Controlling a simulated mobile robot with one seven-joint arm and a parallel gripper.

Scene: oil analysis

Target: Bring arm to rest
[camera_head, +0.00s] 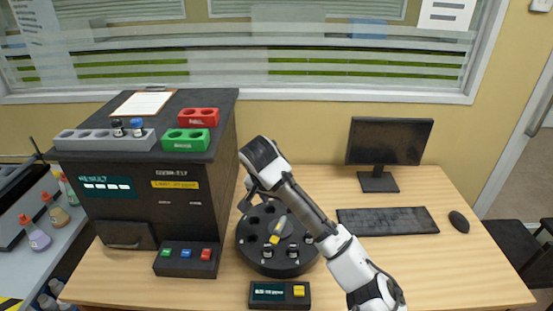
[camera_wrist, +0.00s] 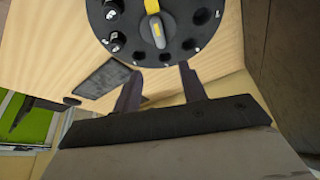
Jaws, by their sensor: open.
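My arm reaches in from the lower right of the head view and bends down over the round black carousel (camera_head: 246,243). My gripper (camera_wrist: 159,84) is open in the wrist view, with nothing between its two fingers. In the head view its fingers are mostly hidden behind my arm, above the carousel's back left side. The carousel also shows in the wrist view (camera_wrist: 178,52), beyond the fingertips and apart from them. It has a grey and yellow pointer (camera_head: 277,231) at its centre, empty holes, and two vials (camera_head: 267,250) (camera_head: 292,251) at the front.
A black analyser (camera_head: 150,215) stands left, carrying a grey rack (camera_head: 75,140) with two vials, a red rack (camera_head: 198,116) and a green rack (camera_head: 185,140). A monitor (camera_head: 389,142), keyboard (camera_head: 388,221) and mouse (camera_head: 459,222) are right.

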